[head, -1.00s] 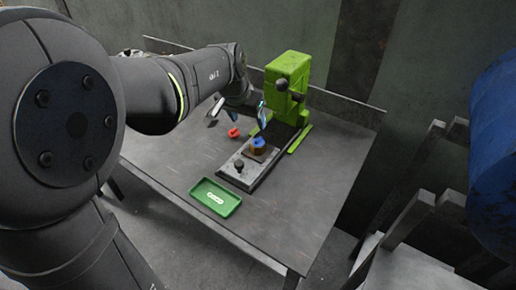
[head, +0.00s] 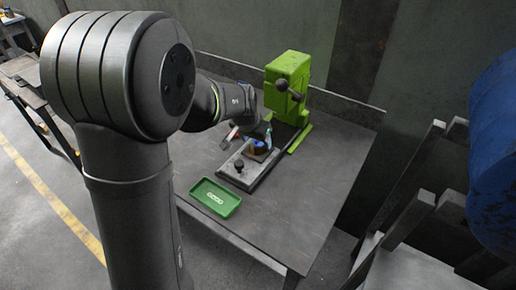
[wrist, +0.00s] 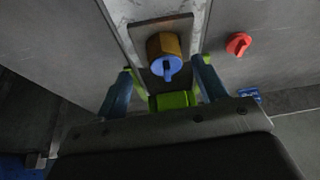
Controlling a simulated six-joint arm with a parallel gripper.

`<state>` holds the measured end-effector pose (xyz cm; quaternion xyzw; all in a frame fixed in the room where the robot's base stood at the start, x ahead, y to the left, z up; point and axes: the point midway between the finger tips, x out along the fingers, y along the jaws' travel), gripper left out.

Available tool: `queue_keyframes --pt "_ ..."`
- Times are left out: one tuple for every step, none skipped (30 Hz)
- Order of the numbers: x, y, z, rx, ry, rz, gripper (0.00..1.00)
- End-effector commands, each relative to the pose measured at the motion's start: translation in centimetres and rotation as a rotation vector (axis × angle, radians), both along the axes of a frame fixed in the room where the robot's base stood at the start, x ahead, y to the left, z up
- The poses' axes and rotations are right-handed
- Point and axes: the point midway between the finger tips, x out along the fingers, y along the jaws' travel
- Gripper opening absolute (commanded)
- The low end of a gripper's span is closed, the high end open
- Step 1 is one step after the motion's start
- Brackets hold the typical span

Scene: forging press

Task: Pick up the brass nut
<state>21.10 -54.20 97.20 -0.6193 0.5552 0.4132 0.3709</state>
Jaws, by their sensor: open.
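A brass-coloured nut (wrist: 158,44) with a blue piece (wrist: 166,66) on it sits on a dark square plate in the wrist view. In the head view the blue piece (head: 260,146) shows near the foot of the green press, partly covered by my gripper. My gripper (head: 249,137) is open and empty. In the wrist view my gripper (wrist: 162,66) has one finger on each side, with the brass nut and blue piece lying between and just past the fingertips. I cannot tell whether the fingers touch them.
The green press (head: 289,78) with dark knobs stands behind the plate. A dark knob (head: 239,164) stands on the grey press base. A green tray (head: 201,204) lies at the front. A red piece (wrist: 238,44) lies beside the base. The table's right side is clear.

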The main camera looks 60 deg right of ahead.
Motion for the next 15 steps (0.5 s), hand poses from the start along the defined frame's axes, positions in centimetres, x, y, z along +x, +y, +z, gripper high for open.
queue_keyframes --pt "0.2 -0.3 -0.6 0.002 0.001 0.001 0.65" --pt "0.3 -0.5 -0.9 0.003 0.001 0.001 0.65" --pt "0.5 -0.8 -1.4 0.003 0.002 0.001 0.65" --pt "0.6 -1.1 -1.7 0.003 0.002 0.001 0.65" --pt "0.8 -1.3 -2.0 0.003 0.002 0.001 0.65" --pt "0.8 -1.5 -2.5 0.003 0.002 0.001 0.65" --pt "0.8 -1.7 -2.8 0.003 0.001 0.002 0.65" --pt "0.8 -1.8 -3.1 0.002 0.001 0.002 0.65" --pt "0.8 -1.9 -3.5 0.003 0.001 0.002 0.65" --pt "0.8 -2.0 -3.7 0.003 0.001 0.002 0.65" --pt "0.9 -2.1 -3.8 0.002 0.0 0.002 0.65" --pt "0.9 -2.1 -3.9 0.001 0.0 0.002 0.65" --pt "0.9 -2.2 -4.0 0.0 0.0 0.002 0.65" --pt "0.9 -2.2 -4.0 0.0 -0.001 0.003 0.65" --pt "0.9 -2.2 -4.0 0.0 -0.001 0.003 0.65"
